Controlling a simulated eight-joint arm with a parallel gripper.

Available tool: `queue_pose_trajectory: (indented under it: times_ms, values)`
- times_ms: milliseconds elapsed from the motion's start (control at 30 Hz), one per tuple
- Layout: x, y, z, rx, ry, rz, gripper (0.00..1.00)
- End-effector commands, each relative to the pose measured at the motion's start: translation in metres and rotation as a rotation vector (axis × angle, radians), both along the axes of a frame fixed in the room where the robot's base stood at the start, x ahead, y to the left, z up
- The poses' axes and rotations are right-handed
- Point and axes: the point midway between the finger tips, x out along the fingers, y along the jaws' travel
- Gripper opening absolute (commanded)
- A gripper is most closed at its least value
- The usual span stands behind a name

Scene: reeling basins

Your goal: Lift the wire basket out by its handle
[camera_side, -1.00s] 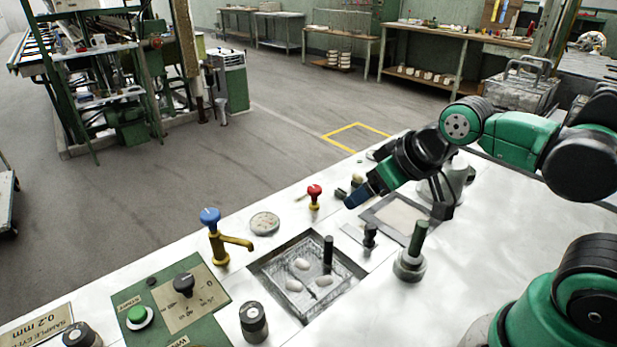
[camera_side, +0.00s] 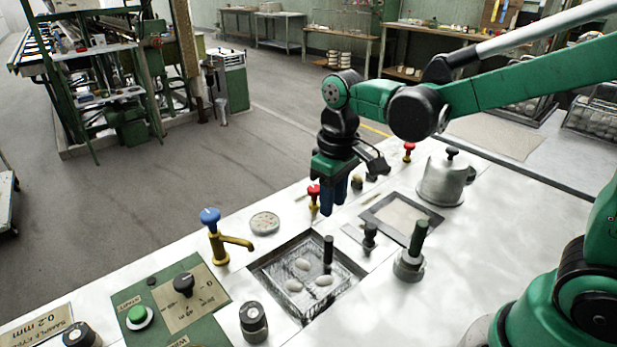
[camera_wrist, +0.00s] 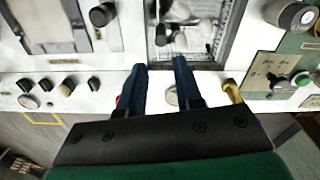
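The wire basket (camera_side: 309,297) sits in the sunken basin in the worktop, with a few white cocoons (camera_side: 325,280) in it. Its black upright handle (camera_side: 328,246) stands at the basket's far right side. In the side view my gripper (camera_side: 334,209) points down, above and beyond the handle, with clear air between them. In the wrist view the two blue fingers (camera_wrist: 158,65) are apart with nothing between them. The dark handle (camera_wrist: 161,35) appears just ahead of the fingertips, and part of the basket (camera_wrist: 218,42) shows behind it.
A yellow tap with a blue knob (camera_side: 211,224) stands left of the basin. A green-handled tool (camera_side: 416,240) and a black knob (camera_side: 370,236) stand at its right, near a second, covered basin (camera_side: 400,215). A metal pot (camera_side: 444,180) is farther right.

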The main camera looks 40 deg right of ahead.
Motion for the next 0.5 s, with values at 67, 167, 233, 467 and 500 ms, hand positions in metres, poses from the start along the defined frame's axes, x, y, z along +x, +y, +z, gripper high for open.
queue_pose_trajectory:
  times_ms: [67, 167, 233, 467, 500]
  values:
    - [0.002, 0.001, -0.004, -0.002, 0.024, 0.008, 0.30]
    - [0.003, 0.002, -0.008, -0.003, 0.036, 0.011, 0.30]
    - [0.003, 0.002, -0.013, -0.003, 0.036, 0.011, 0.30]
    - [0.004, 0.002, -0.048, -0.003, 0.034, 0.010, 0.30]
    - [0.003, 0.002, -0.055, -0.003, 0.034, 0.010, 0.30]
